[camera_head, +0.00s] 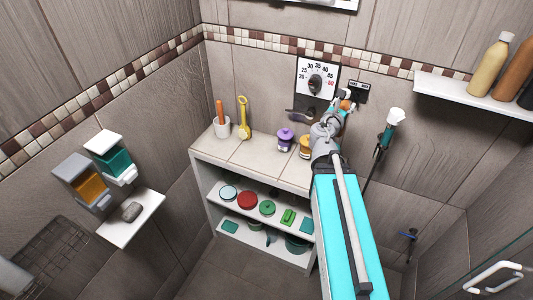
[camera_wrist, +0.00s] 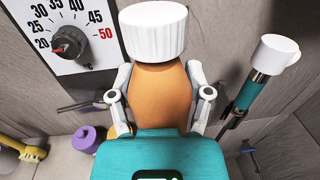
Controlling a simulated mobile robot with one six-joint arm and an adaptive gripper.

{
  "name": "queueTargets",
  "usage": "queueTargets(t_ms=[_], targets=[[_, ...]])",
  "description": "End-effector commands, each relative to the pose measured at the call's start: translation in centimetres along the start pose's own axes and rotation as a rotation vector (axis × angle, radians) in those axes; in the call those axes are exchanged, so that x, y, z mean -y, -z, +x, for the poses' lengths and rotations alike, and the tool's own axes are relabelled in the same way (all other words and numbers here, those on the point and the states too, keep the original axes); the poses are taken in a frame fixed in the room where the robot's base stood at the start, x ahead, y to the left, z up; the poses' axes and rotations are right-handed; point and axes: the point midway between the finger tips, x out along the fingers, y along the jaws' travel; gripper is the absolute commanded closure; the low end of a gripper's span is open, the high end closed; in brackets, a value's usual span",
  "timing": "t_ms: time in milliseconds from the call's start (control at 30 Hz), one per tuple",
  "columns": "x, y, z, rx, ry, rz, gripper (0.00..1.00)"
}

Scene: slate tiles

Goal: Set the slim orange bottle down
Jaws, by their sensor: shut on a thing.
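The slim orange bottle (camera_wrist: 160,90) with a ribbed white cap (camera_wrist: 153,32) stands large in the middle of the wrist view. My gripper (camera_wrist: 161,99) is shut on it, with one finger on each side of its body. The bottle's lower part is hidden behind a teal part in front. In the head view only a small orange patch of the bottle (camera_head: 345,104) shows at my gripper (camera_head: 342,108), in front of the back wall and above the shelf unit's right side. I cannot tell how far its base is from the shelf top.
A tiled shelf top (camera_head: 250,151) carries a purple bottle (camera_head: 286,133), a yellow-orange container (camera_head: 305,147), a white cup (camera_head: 222,127) and a yellow brush (camera_head: 243,117). A dial (camera_head: 315,80) and shower handset (camera_head: 386,134) are on the wall. Tiles left of the purple bottle are clear.

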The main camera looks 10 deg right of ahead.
Motion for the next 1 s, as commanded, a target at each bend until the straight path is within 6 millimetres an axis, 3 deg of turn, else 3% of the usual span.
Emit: queueTargets(t_ms=[567, 767, 1000], targets=[[0.2, 0.3, 0.1, 0.000, 0.009, 0.000, 0.97], [-1.7, 1.5, -0.8, 0.000, -0.001, 0.000, 0.97], [-5.7, 3.7, -2.9, 0.001, -0.023, 0.000, 0.97]])
